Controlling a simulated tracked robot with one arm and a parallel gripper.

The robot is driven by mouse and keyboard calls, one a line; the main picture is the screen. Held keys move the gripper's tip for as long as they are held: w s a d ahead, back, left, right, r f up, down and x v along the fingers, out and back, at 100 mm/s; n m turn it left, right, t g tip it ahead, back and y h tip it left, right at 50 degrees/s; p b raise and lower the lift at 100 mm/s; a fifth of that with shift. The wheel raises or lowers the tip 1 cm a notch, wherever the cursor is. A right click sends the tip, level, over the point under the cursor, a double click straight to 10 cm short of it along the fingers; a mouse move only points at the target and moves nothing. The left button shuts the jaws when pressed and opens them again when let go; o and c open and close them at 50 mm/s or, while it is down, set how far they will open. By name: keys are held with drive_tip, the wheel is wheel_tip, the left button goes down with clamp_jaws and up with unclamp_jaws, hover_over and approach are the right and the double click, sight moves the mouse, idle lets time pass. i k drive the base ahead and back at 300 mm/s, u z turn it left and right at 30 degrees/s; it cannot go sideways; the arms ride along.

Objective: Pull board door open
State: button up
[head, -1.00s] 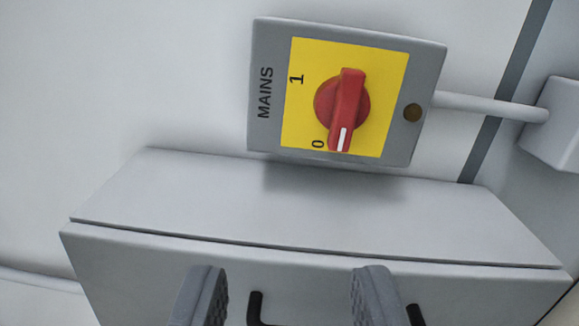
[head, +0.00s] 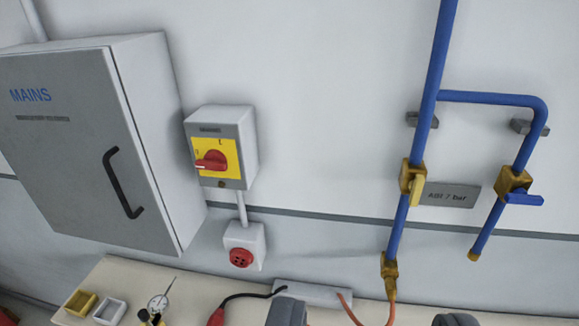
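The board is a grey wall cabinet at the left of the head view. Its front door (head: 62,150) carries blue MAINS lettering and looks closed against the cabinet body. A black bar handle (head: 122,184) stands on the right part of the door. My gripper (head: 371,318) shows at the bottom edge, right of and below the cabinet.
A switch box (head: 222,150) with a red knob (head: 212,161) stands right of the cabinet, above a red-faced socket (head: 242,258). Blue pipes (head: 430,85) with brass valves run down the wall at right. A bench (head: 188,290) with small items lies below.

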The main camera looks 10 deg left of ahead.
sight(69, 135)
drive_tip(key=z, duration=0.7)
drive_tip(key=k, duration=1.35)
drive_tip(key=u, duration=0.75)
drive_tip(key=i, duration=1)
drive_tip(key=z, duration=0.05)
